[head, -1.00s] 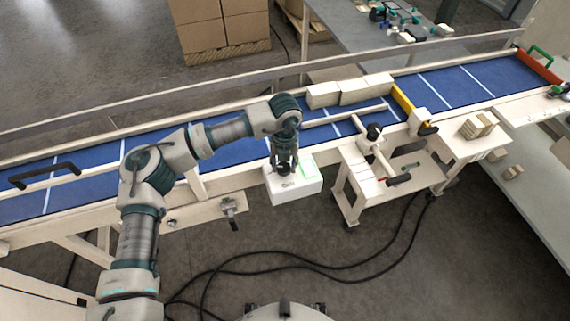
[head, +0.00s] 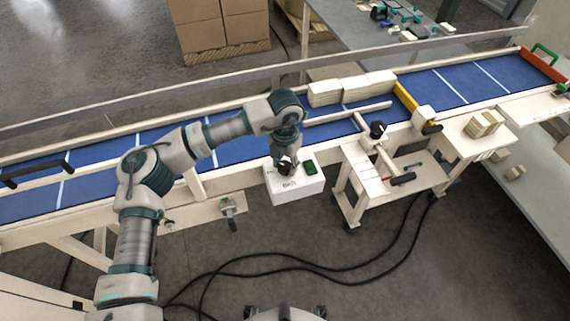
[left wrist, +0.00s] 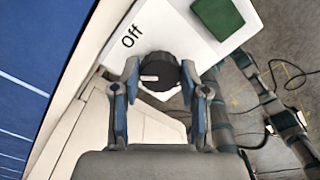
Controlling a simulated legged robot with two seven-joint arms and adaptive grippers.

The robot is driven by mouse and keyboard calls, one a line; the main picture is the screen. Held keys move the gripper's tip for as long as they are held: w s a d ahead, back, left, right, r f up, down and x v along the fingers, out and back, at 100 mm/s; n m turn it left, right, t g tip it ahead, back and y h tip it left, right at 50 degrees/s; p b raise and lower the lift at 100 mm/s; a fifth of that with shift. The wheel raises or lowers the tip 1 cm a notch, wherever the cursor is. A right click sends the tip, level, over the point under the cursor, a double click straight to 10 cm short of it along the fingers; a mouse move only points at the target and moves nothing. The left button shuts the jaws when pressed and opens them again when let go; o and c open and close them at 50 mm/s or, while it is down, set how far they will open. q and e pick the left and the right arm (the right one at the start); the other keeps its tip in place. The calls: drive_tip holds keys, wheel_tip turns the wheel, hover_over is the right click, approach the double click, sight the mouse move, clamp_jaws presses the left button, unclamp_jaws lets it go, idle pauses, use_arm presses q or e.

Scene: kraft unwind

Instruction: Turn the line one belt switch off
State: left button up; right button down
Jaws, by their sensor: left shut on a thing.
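The switch box (head: 305,188) is white and stands at the near side of the blue conveyor belt. Its black round knob (left wrist: 160,72) shows in the left wrist view, with a white mark on its left part. The printed word "Off" (left wrist: 131,36) is just above the knob there. A dark green square lamp (head: 310,167) on the box top looks unlit. My left gripper (head: 285,166) is over the box, its two fingers shut on the knob from both sides. The knob is mostly hidden by the gripper in the head view.
The blue belt (head: 475,80) runs behind the box, with pale blocks (head: 350,88) on its far side and a yellow bar (head: 408,97) across it. A wooden cart (head: 362,170) stands right of the box. Black cables (head: 300,270) lie on the floor.

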sight(286, 164)
use_arm(q)
drive_tip(key=m, duration=0.3)
drive_tip(key=m+b, duration=0.1)
drive_tip(key=shift+f+m, duration=0.25)
drive_tip(key=shift+m, duration=0.05)
drive_tip(key=shift+m+b, duration=0.4)
drive_tip(key=shift+m, duration=1.3)
use_arm(e)
drive_tip(key=shift+w+a+r, duration=0.15)
drive_tip(key=shift+w+r, duration=0.25)
drive_tip(key=shift+w, duration=0.4)
drive_tip(key=shift+w+a+r, duration=0.1)
drive_tip(key=shift+w+r, duration=0.25)
drive_tip(key=shift+w, duration=0.4)
drive_tip(key=shift+w+a+r, duration=0.15)
drive_tip(key=shift+w+r, duration=0.25)
drive_tip(key=shift+w, duration=0.4)
use_arm(q)
drive_tip(key=shift+r, duration=0.1)
drive_tip(key=o, duration=1.1)
drive_tip(key=shift+o, duration=0.2)
use_arm(e)
drive_tip(key=shift+w, duration=0.1)
use_arm(q)
drive_tip(key=shift+r, duration=0.1)
use_arm(e)
drive_tip(key=shift+w, duration=0.1)
use_arm(q)
wheel_tip(286, 164, up, 12)
drive_tip(key=shift+w, duration=0.15)
